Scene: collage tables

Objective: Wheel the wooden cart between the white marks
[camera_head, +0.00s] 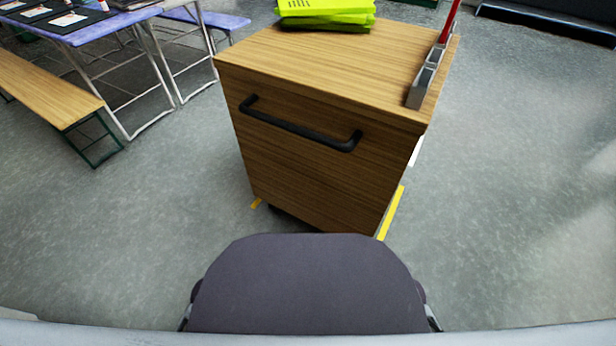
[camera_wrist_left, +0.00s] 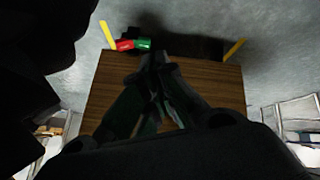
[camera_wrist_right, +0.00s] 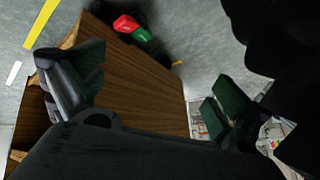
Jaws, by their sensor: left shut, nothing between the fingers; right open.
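The wooden cart (camera_head: 310,140) stands in front of me in the head view, its front panel with a black bar handle (camera_head: 300,127) facing me. A short white mark (camera_head: 416,151) shows on the floor at the cart's right side, and a white mark also shows in the right wrist view (camera_wrist_right: 14,73). My left gripper (camera_wrist_left: 160,65) is shut and empty, in front of the cart's wood panel in the left wrist view. My right gripper (camera_wrist_right: 158,75) is open, with wood panel showing between its fingers. Neither gripper shows in the head view, and no hold on the handle is seen.
Yellow floor strips (camera_head: 391,212) lie by the cart's base. Red and green pieces (camera_wrist_right: 132,27) sit low at the cart. Lime-green trays (camera_head: 326,12) and a grey holder (camera_head: 427,77) rest on top.

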